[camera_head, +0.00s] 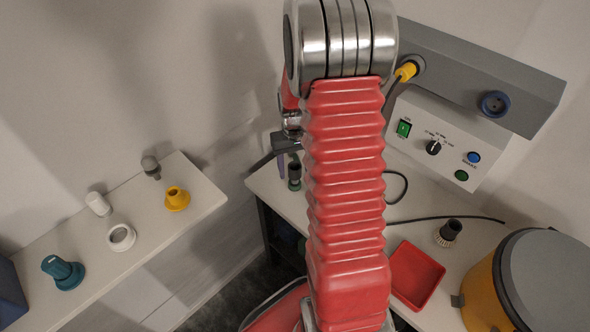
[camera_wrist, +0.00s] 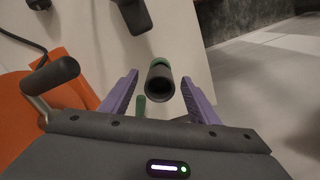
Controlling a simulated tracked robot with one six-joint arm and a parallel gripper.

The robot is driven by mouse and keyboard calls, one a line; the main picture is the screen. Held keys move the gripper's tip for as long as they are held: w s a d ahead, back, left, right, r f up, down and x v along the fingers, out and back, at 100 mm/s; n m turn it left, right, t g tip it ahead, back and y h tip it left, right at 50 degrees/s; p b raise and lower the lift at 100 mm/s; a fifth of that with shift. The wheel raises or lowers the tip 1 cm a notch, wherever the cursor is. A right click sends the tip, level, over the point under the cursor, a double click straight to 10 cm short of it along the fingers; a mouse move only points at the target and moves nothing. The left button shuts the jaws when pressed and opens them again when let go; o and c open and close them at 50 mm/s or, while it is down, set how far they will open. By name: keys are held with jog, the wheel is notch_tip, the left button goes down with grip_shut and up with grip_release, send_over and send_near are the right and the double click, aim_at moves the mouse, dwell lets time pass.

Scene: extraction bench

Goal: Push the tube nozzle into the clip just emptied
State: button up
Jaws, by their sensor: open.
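A dark tube nozzle (camera_wrist: 160,84) with a green collar shows in the wrist view, its hollow round end facing the camera. My gripper (camera_wrist: 159,77) is open. Its two purple fingers stand on either side of the nozzle, with gaps visible on both sides. In the head view the dark nozzle with green at its foot (camera_head: 294,174) is at the bench's left end, beside my gripper (camera_head: 285,163); my red arm hides part of that area. I cannot tell which holder is the emptied clip.
A grey bar (camera_head: 455,75) at the upper right carries a yellow fitting (camera_head: 406,71) and a blue ring (camera_head: 495,104). A left shelf (camera_head: 160,230) holds several fittings.

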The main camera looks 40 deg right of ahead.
notch_tip(320, 180, up, 13)
jog(key=shift+f, duration=0.15)
dwell(1.1)
jog(key=s+a+r+n+t, duration=0.1)
jog(key=s+a+r, duration=0.3)
jog(key=a, duration=0.4)
jog(key=s+a+r+n+t, duration=0.2)
jog(key=s+a+r, duration=0.3)
jog(key=a, duration=0.3)
jog(key=s+a+r+n+t, duration=0.1)
jog(key=s+a+r+t, duration=0.1)
jog(key=s+a+r, duration=0.2)
jog(key=s+a, duration=0.3)
jog(key=a, duration=0.1)
jog(key=shift+a+r+t, duration=0.3)
jog(key=shift+a, duration=0.05)
dwell(0.5)
